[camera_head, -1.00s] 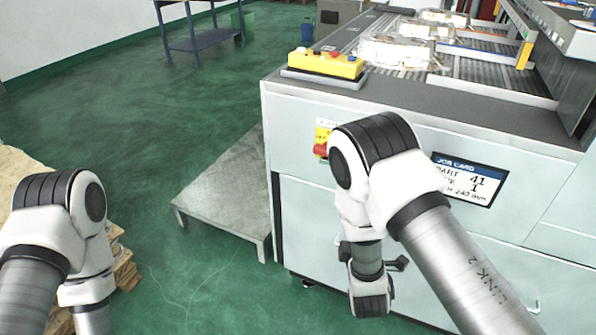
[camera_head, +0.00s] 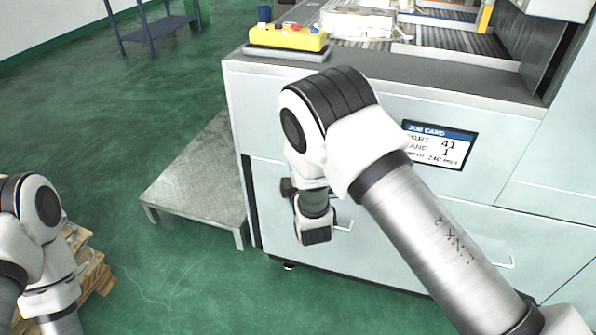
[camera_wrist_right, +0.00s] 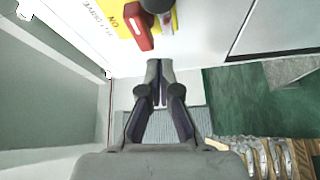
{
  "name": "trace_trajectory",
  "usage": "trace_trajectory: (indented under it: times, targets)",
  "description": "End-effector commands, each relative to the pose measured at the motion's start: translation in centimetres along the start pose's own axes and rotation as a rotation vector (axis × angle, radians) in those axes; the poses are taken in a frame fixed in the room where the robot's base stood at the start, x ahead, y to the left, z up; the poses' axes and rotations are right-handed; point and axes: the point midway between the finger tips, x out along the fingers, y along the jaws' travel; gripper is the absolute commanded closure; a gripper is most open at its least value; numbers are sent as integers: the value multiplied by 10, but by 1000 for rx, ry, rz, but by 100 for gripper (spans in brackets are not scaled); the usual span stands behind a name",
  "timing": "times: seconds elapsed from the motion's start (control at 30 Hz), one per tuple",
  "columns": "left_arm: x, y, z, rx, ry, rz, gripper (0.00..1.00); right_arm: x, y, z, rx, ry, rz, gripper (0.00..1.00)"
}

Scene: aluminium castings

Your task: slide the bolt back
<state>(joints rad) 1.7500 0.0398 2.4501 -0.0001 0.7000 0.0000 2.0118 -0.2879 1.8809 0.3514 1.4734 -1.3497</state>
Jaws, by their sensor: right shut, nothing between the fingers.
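My right gripper (camera_wrist_right: 160,75) is shut with nothing between its fingers in the wrist view. Its tips are just below a red handle (camera_wrist_right: 138,27) on a yellow plate (camera_wrist_right: 118,12) lettered "ON", on a pale panel. A dark round knob (camera_wrist_right: 157,4) and a small grey metal piece (camera_wrist_right: 167,24) sit beside the handle. I cannot tell which part is the bolt. There is a visible gap between the fingertips and the handle in the picture. In the head view my right arm hides the handle and plate. My left gripper is out of view; only its arm shows.
The pale machine cabinet (camera_head: 240,110) carries a job card (camera_head: 438,146) and a yellow control box (camera_head: 288,38) on top. A low grey platform (camera_head: 195,185) stands left of it. Stacked pallets (camera_head: 92,270) are at lower left. Green floor between is clear.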

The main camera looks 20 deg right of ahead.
Motion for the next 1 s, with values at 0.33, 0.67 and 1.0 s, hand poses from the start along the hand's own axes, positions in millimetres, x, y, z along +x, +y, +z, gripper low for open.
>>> trace_trajectory:
  times: [0.33,0.67,1.0]
  targets:
    - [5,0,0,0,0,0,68,23,0,31,-1,-3,-3,100]
    - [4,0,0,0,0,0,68,19,0,38,-1,0,-2,100]
    - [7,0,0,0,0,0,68,4,4,68,-1,-5,-2,100]
